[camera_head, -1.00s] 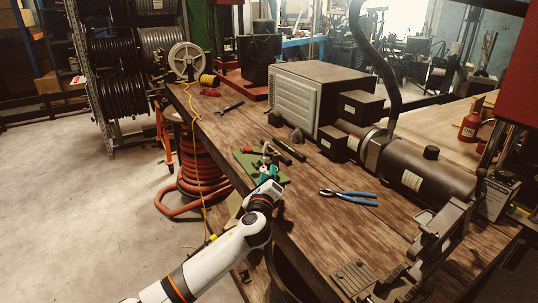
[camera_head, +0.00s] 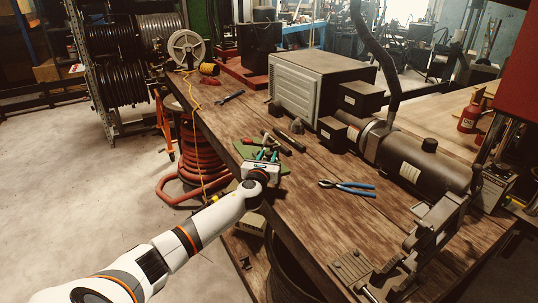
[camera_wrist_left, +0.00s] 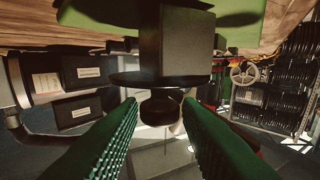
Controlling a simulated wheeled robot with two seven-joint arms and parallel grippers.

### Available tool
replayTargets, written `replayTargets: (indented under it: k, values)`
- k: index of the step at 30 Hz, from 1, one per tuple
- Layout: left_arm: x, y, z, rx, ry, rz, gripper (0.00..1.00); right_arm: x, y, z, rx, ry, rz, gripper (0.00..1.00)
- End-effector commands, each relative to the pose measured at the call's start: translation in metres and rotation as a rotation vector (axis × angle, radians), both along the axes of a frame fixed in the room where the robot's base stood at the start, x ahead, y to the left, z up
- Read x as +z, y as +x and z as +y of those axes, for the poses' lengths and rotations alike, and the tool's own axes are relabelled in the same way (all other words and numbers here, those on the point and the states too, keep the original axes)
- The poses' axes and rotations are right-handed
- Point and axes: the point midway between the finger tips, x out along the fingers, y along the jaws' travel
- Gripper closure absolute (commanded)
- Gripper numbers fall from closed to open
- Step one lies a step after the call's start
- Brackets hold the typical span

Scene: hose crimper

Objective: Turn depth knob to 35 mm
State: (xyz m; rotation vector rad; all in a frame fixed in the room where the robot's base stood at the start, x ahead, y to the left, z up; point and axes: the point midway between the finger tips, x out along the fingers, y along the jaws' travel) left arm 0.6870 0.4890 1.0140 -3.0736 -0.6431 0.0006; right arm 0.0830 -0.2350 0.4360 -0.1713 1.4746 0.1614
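A small hand tool with a green base (camera_head: 243,149) stands on the near left edge of the wooden bench. My left gripper (camera_head: 265,156) reaches it from the front, its teal fingers pointing at it. In the left wrist view, which looks upside down, the ridged green fingers (camera_wrist_left: 158,125) are spread apart. A dark block (camera_wrist_left: 175,45) hangs ahead, with a dark round knob-like part (camera_wrist_left: 160,106) below it, in line with the gap between the fingers. I cannot tell if the fingers touch it. No scale marks can be read. My right gripper is not in view.
Blue-handled pliers (camera_head: 347,187) lie to the right. A grey boxy machine (camera_head: 315,85) and a dark cylinder (camera_head: 420,165) occupy the bench's right side. A red hose coil (camera_head: 202,160) stands beside the bench. The bench's middle is fairly clear.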

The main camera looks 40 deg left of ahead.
Motion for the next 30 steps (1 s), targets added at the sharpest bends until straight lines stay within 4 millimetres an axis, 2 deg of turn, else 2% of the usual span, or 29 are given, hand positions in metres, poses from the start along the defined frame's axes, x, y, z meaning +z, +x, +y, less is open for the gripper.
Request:
replayTargets:
  k: [6,15,16,21,30]
  values:
    - [0.0,0.016,0.007,0.0,-0.001,0.0,0.69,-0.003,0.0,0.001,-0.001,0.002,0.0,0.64]
    - [-0.001,0.018,0.007,-0.001,-0.001,0.001,0.69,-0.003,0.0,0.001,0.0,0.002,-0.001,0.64]
    - [-0.001,0.018,0.007,-0.001,-0.001,0.001,0.7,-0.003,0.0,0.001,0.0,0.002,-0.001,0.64]
    - [0.0,0.018,0.007,-0.001,-0.001,0.001,0.98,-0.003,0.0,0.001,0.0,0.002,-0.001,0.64]
    - [0.0,0.018,0.007,0.034,-0.002,0.0,0.98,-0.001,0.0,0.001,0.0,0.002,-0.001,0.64]
